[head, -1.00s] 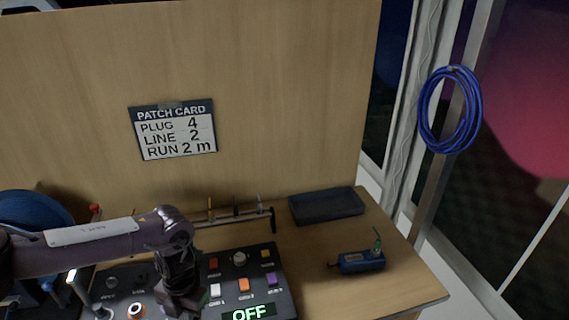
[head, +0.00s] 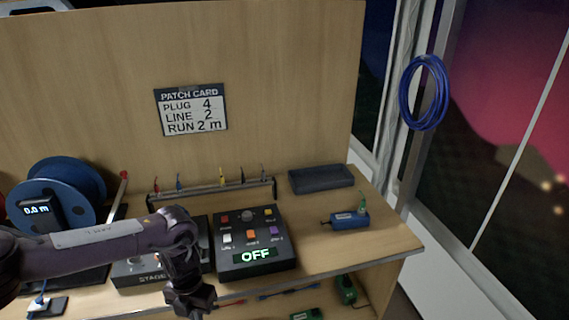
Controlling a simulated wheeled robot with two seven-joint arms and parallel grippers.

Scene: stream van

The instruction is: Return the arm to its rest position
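My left arm comes in from the left, and my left gripper (head: 191,302) hangs down at the front edge of the wooden desk (head: 330,257), in front of the control boxes. Its fingertips are small and dark, and I cannot tell whether they are open or shut. No held object shows at it. My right gripper is not in view. The arm hides part of the box marked STAGE (head: 140,272). A control box (head: 254,240) with coloured buttons and a green OFF display stands just right of the arm.
A blue cable reel (head: 65,185) reading 0.0 m stands at left. Behind the boxes is a rack (head: 215,190) with several coloured plugs. A dark tray (head: 321,178) and a blue device (head: 346,220) lie at right. Green items (head: 346,290) sit on a lower shelf. A patch card (head: 191,110) hangs on the panel.

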